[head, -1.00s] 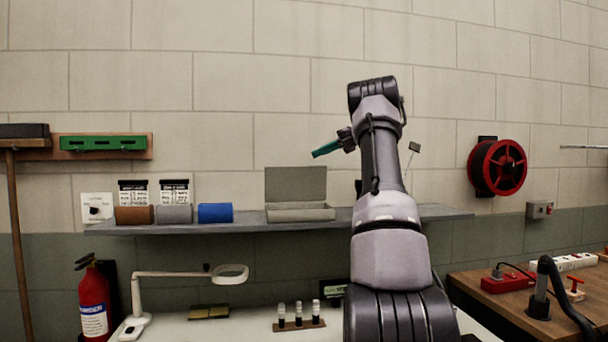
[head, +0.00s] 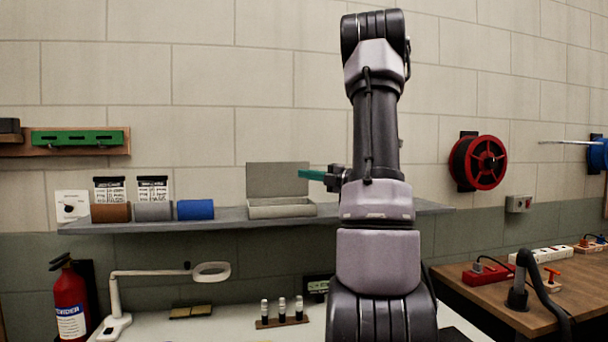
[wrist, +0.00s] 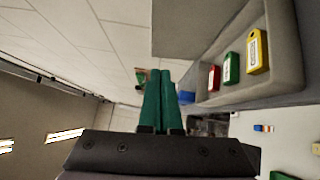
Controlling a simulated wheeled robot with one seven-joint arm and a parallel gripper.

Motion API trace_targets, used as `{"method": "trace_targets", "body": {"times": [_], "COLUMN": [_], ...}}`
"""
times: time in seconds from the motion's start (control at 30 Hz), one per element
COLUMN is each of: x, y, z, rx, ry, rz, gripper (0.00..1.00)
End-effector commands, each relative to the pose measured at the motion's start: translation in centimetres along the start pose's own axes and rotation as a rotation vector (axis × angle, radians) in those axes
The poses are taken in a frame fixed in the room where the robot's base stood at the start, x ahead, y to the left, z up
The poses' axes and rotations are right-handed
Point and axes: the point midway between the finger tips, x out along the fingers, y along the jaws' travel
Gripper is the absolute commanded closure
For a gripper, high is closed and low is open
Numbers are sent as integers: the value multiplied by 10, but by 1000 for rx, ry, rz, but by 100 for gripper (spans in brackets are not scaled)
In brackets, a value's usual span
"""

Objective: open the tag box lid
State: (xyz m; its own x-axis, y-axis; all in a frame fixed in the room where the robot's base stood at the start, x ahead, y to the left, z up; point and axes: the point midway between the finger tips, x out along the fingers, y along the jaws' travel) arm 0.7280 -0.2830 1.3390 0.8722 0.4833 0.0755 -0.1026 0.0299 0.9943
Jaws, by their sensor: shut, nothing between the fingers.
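The grey tag box (head: 282,209) sits on the wall shelf in the head view. Its lid (head: 277,180) stands upright at the back, so the box is open. In the wrist view the box wall (wrist: 255,92) is at the upper right, with red, green and yellow tags inside, and part of the lid (wrist: 185,30) beside it. My gripper (head: 302,174) has green fingers and is just right of the lid, above the box's right end. In the wrist view my gripper (wrist: 160,76) shows its two fingers together, with nothing between them. I cannot tell whether it touches the lid.
Brown, grey and blue rolls (head: 195,209) lie on the shelf (head: 130,226) left of the box. Below, a magnifier lamp (head: 210,271) and a rack of small bottles (head: 282,321) stand on the white bench. A red hose reel (head: 478,162) hangs at the right.

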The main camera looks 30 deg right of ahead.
Motion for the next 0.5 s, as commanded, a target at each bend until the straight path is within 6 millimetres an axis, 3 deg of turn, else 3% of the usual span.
{"method": "trace_targets", "body": {"times": [0.3,0.5], "x": [70,94], "y": [0,0], "z": [-1,18], "rx": [0,0], "ry": [6,2], "rz": [1,1], "gripper": [100,100]}}
